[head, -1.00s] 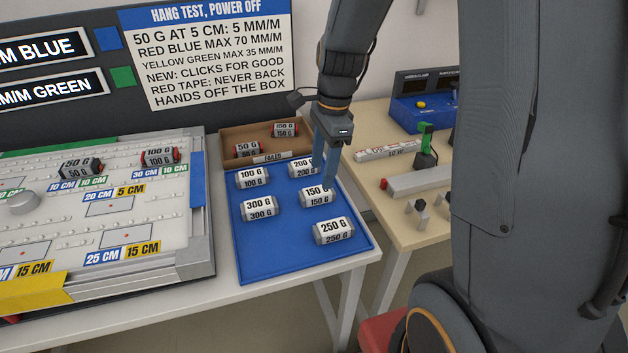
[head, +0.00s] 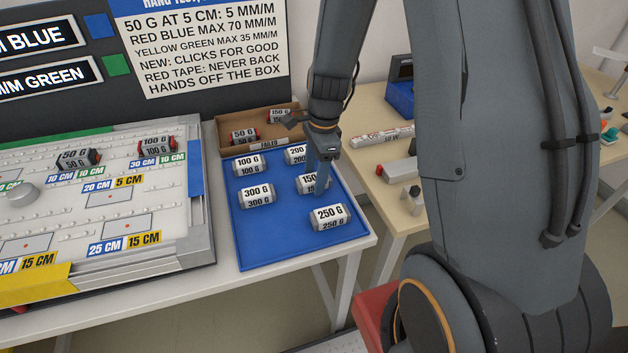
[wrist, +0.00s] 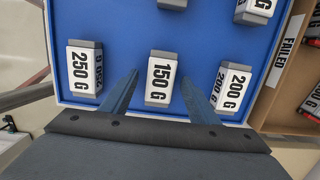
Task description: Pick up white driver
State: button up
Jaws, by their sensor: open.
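A white rod-shaped tool (head: 382,136) with dark print and a red end lies on the wooden table to the right. It looks like the white driver, though its print is too small to read surely. It is not in the wrist view. My gripper (head: 318,188) is open, apart from the tool, over the blue tray (head: 275,257). In the wrist view, my gripper (wrist: 158,82) has one finger on each side of the 150 G weight (wrist: 160,78). I cannot tell whether the fingers touch it.
The 250 G weight (head: 329,217) and 200 G weight (wrist: 232,88) stand close to the fingers. A cardboard box (head: 228,135) labelled FAILED is behind the tray. A gap separates the white table from the wooden table (head: 392,212).

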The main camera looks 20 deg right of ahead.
aim_at(314, 177)
jog(key=c, duration=1.2)
jog(key=shift+r, duration=0.15)
notch_tip(314, 177, up, 10)
jog(key=shift+s+f+b, duration=0.1)
jog(key=shift+f+b, duration=0.05)
jog(key=shift+b, duration=0.8)
